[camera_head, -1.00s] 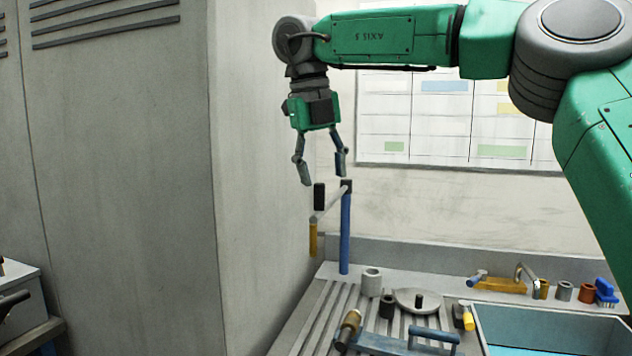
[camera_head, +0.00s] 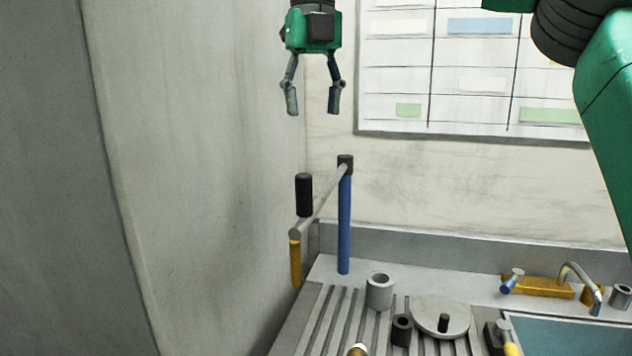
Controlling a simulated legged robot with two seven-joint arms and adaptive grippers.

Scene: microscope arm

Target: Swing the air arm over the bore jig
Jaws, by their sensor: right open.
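The air arm is a grey bar (camera_head: 322,202) on top of a blue post (camera_head: 344,225) at the back left of the bench. The bar points left and toward me. At its free end a black grip (camera_head: 304,195) stands up and a yellow nozzle piece (camera_head: 295,263) hangs down. My right gripper (camera_head: 312,108) is open and empty, above the black grip and apart from it, fingers pointing down. I cannot tell for certain which thing is the bore jig. A grey round plate with a dark peg (camera_head: 455,309) lies on the bench. My left gripper is not in view.
A basin (camera_head: 575,334) and a yellow tap fixture (camera_head: 540,287) are at right. A tall grey cabinet (camera_head: 200,150) stands close on the left.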

